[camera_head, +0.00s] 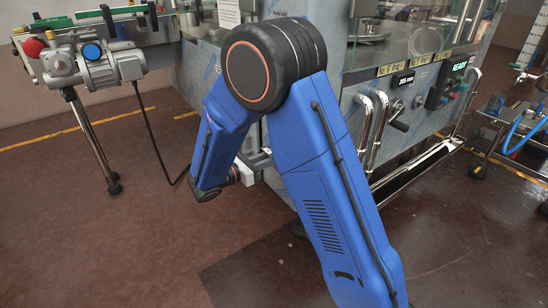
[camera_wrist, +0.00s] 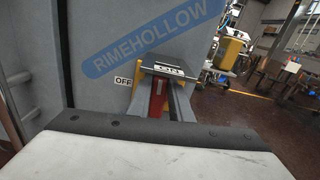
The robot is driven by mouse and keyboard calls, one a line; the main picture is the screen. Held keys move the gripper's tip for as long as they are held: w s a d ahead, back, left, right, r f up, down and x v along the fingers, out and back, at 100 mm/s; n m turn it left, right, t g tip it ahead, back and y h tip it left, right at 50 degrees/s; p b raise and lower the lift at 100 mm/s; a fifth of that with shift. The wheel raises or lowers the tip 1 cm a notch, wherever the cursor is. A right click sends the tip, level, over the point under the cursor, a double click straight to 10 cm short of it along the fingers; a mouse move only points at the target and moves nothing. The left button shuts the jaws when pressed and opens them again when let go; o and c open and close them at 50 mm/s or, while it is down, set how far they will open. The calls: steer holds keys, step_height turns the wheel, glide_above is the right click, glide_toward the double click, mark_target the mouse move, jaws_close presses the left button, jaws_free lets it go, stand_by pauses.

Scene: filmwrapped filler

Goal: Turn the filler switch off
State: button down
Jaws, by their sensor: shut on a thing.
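In the wrist view the filler switch has a red handle (camera_wrist: 157,104) in front of a yellow plate (camera_wrist: 138,78) on the machine's grey side wall. My gripper (camera_wrist: 162,88) is shut on the red handle, with a grey finger on either side of it. A small white OFF label (camera_wrist: 123,81) is on the wall to the left of the handle. A grey piece with a dark marking (camera_wrist: 168,69), too small to read surely, is just above the fingers. In the head view my blue arm hides the switch and most of my gripper.
The filler machine (camera_head: 340,110) stands behind my arm, with chrome rails (camera_head: 375,125) and a green-lit display (camera_head: 459,66). A motor unit on a leg (camera_head: 88,62) stands at the left, its black cable hanging toward the machine. Floor at the lower left is clear.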

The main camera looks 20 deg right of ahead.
steer(key=shift+w+a+f+n, duration=0.15)
steer(key=shift+w+f+n, duration=0.3)
steer(key=shift+n, duration=2.4)
steer(key=shift+w+a+f+n, duration=0.15)
steer(key=shift+w+f+n, duration=0.3)
steer(key=shift+n, duration=2.35)
steer(key=shift+w+a+f+n, duration=0.15)
steer(key=shift+w+f+n, duration=0.3)
steer(key=shift+n, duration=2.4)
steer(key=shift+s+f, duration=0.1)
steer(key=c, duration=1.6)
jaws_free()
steer(key=shift+a, duration=0.1)
steer(key=v, duration=1.7)
steer(key=shift+a, duration=0.1)
